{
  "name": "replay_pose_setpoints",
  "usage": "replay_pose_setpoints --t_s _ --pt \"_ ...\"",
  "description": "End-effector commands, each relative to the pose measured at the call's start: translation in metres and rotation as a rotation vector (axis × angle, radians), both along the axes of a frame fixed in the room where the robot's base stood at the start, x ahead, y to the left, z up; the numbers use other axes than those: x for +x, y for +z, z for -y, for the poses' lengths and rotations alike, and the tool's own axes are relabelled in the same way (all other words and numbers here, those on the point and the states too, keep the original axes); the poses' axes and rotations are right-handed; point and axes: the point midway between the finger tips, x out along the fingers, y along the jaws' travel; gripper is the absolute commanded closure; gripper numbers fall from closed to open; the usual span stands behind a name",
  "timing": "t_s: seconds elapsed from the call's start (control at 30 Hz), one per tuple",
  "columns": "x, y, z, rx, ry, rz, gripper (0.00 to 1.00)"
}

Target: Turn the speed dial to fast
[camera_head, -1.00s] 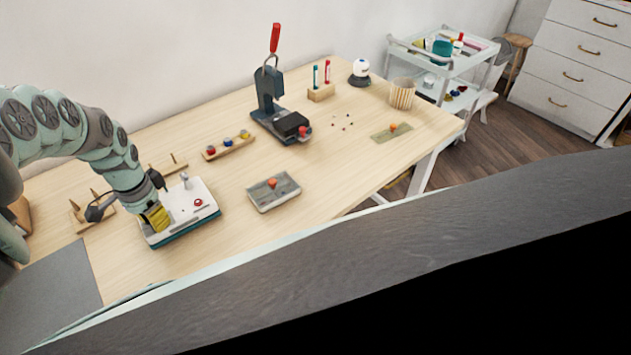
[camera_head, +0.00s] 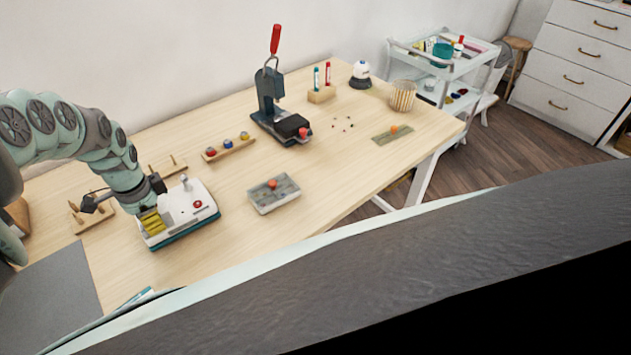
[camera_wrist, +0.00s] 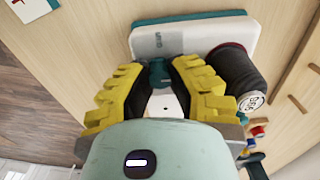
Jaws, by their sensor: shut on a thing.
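The white control box with a teal base (camera_head: 188,210) sits on the table at the left, below my arm. It also shows in the wrist view (camera_wrist: 220,32), with small lettering on its top. My gripper (camera_head: 152,222), with yellow ribbed fingers, reaches down over the box's left part. In the wrist view my gripper (camera_wrist: 159,80) is shut on a teal knob (camera_wrist: 159,70), which appears to be the speed dial. The dial's setting marks are hidden.
A grey tray with an orange knob (camera_head: 261,205) stands right of the box. A strip with coloured knobs (camera_head: 229,148) and a press with a red handle (camera_head: 270,105) stand behind.

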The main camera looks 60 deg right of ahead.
Motion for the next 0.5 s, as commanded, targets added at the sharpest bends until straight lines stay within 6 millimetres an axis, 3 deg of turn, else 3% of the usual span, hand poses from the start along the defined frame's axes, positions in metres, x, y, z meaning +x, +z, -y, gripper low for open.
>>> replay_pose_setpoints --t_s 0.13,0.17,0.3,0.5 --pt "0.0008 -0.0004 -0.0005 -0.001 0.001 0.002 1.00" --pt "0.0008 -0.0004 -0.0005 -0.001 0.001 0.002 0.78" --pt "0.0006 -0.0003 -0.0005 -0.001 0.001 0.002 0.64" --pt "0.0003 -0.0001 -0.0002 0.000 0.001 0.001 0.63"
